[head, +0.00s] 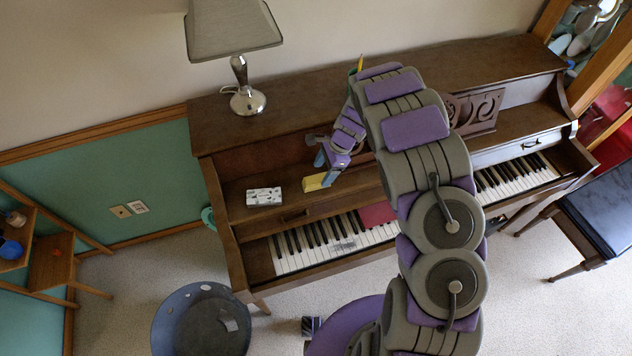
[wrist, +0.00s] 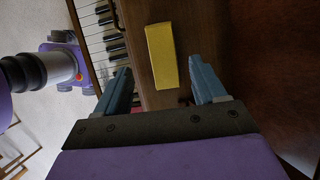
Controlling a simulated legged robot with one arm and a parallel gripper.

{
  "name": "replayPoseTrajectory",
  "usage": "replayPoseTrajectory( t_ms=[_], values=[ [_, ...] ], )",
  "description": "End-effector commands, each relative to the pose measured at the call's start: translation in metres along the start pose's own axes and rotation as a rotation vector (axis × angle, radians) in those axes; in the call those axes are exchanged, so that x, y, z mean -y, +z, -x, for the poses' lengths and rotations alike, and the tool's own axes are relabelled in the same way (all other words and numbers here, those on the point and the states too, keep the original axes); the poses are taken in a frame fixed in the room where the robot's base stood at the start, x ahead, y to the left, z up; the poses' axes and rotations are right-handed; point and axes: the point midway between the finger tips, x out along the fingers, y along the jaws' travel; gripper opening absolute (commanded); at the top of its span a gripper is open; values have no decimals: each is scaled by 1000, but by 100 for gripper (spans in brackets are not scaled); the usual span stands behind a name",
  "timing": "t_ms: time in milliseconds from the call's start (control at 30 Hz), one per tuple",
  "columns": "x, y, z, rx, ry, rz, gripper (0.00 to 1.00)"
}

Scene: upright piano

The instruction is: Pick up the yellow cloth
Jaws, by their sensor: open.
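The yellow cloth (wrist: 162,56) looks like a small folded block in the wrist view. It lies on the brown wooden ledge of the piano, above the keys. In the head view the yellow cloth (head: 314,182) shows just left of my gripper's fingers. My gripper (wrist: 165,90) is open and empty, with its two blue fingers on either side of the cloth's near end. In the head view my gripper (head: 325,170) is over the ledge, partly hidden by my own arm. I cannot tell the height of the fingers above the ledge.
A white patterned box (head: 264,197) lies on the ledge left of the cloth. A red cloth (head: 377,214) lies on the piano keys (head: 330,240). A lamp (head: 247,98) stands on the piano top. A blue bin (head: 190,325) and a dark bench (head: 605,205) stand on the floor.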

Motion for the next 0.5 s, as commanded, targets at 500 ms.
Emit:
replayPoseTrajectory(
  t_ms=[500],
  values=[
    [4, 3, -52, 2, 5, -1, 70]
  ],
)
